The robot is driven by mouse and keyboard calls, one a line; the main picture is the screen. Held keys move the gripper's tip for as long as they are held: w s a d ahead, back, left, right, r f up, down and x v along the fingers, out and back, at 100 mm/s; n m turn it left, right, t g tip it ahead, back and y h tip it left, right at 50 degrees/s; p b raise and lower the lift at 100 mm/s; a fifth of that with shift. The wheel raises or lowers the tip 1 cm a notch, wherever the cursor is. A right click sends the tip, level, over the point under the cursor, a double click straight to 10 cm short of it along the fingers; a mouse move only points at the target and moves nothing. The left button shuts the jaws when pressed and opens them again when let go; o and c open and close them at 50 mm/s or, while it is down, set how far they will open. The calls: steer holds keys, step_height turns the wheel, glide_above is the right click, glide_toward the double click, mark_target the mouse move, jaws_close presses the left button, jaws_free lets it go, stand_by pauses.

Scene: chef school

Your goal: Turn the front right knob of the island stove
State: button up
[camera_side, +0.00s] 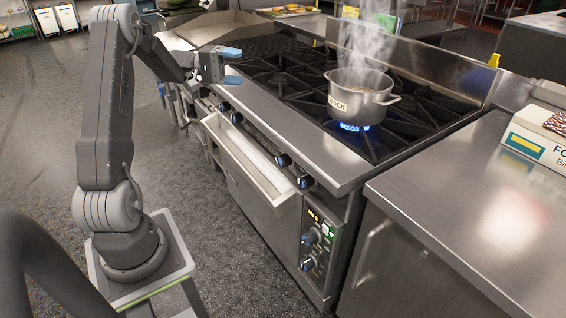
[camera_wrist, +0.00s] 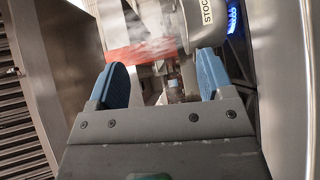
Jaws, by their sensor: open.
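The island stove (camera_side: 330,160) has a steel front edge with several dark knobs with blue marks below it. The rightmost knob (camera_side: 306,182) in that row is at the near right end of the stove front. Another knob (camera_side: 283,160) is just left of it. My gripper (camera_side: 231,66) is open and empty, above the left part of the stove, well apart from the rightmost knob. Its blue fingertips point right. In the wrist view my gripper (camera_wrist: 163,75) has its two blue fingers spread with nothing between them; no knob is clearly visible there.
A steaming pot (camera_side: 352,102) labelled STOCK stands over a blue flame (camera_side: 352,127) and also shows in the wrist view (camera_wrist: 202,30). A long pale ledge (camera_side: 250,165) juts out below the knobs. A control panel (camera_side: 317,240) sits lower right. A steel counter (camera_side: 470,200) adjoins the stove.

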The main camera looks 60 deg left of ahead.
glide_toward(283, 162)
steer(key=x, duration=0.3)
steer(key=a+f+x, duration=0.1)
steer(key=x, duration=0.2)
steer(key=w+x, duration=0.1)
steer(key=x, duration=0.2)
steer(key=shift+w+d+f, duration=0.1)
steer(key=shift+w+f, duration=0.15)
steer(key=shift+w, duration=0.1)
steer(key=c, duration=0.9)
